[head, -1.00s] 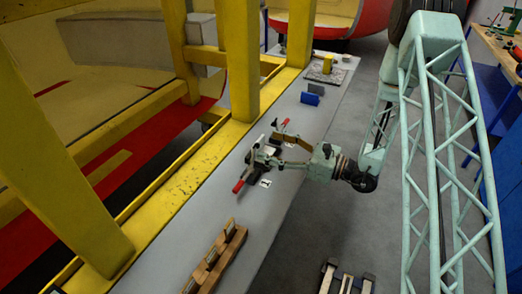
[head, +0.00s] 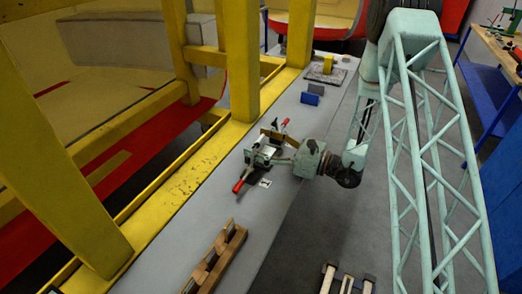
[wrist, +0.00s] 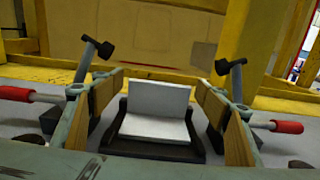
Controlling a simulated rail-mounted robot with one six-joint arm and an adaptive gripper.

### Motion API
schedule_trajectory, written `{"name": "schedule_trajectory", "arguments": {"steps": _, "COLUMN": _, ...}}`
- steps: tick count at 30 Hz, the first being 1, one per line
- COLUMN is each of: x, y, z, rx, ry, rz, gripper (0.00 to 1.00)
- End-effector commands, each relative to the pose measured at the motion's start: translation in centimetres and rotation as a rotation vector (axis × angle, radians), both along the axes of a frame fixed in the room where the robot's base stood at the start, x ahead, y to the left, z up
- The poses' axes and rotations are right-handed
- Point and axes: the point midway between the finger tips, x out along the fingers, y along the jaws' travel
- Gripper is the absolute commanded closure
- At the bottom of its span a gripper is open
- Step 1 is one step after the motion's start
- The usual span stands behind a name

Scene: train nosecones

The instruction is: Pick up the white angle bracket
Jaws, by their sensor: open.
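The white angle bracket (wrist: 157,112) stands in the middle of the wrist view, with one flat face upright and one lying toward me. It sits in a dark fixture (wrist: 152,150). My gripper (wrist: 156,90) is open, with one wood-padded finger on each side of the bracket and a visible gap on both sides. In the head view my gripper (head: 270,146) reaches in over the fixture from the right. The bracket is small and partly hidden there.
Red-handled clamps flank the fixture, one handle at the left (wrist: 18,94) and one at the right (wrist: 278,126). Yellow frame posts (head: 241,60) rise behind the grey table (head: 215,190).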

Motion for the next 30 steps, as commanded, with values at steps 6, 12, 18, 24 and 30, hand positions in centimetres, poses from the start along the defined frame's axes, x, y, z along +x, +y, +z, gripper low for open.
{"name": "schedule_trajectory", "arguments": {"steps": 6, "x": 0.00, "y": 0.00, "z": 0.00, "rx": 0.000, "ry": 0.000, "rz": 0.000, "gripper": 0.33}}
{"name": "schedule_trajectory", "arguments": {"steps": 12, "x": -0.01, "y": 0.00, "z": 0.00, "rx": 0.000, "ry": 0.000, "rz": 0.000, "gripper": 0.38}}
{"name": "schedule_trajectory", "arguments": {"steps": 18, "x": -0.01, "y": 0.00, "z": 0.00, "rx": 0.000, "ry": 0.000, "rz": 0.000, "gripper": 0.56}}
{"name": "schedule_trajectory", "arguments": {"steps": 24, "x": 0.00, "y": -0.01, "z": 0.02, "rx": 0.000, "ry": -0.001, "rz": 0.000, "gripper": 0.62}}
{"name": "schedule_trajectory", "arguments": {"steps": 30, "x": -0.01, "y": 0.00, "z": 0.13, "rx": 0.000, "ry": -0.001, "rz": 0.000, "gripper": 0.62}}
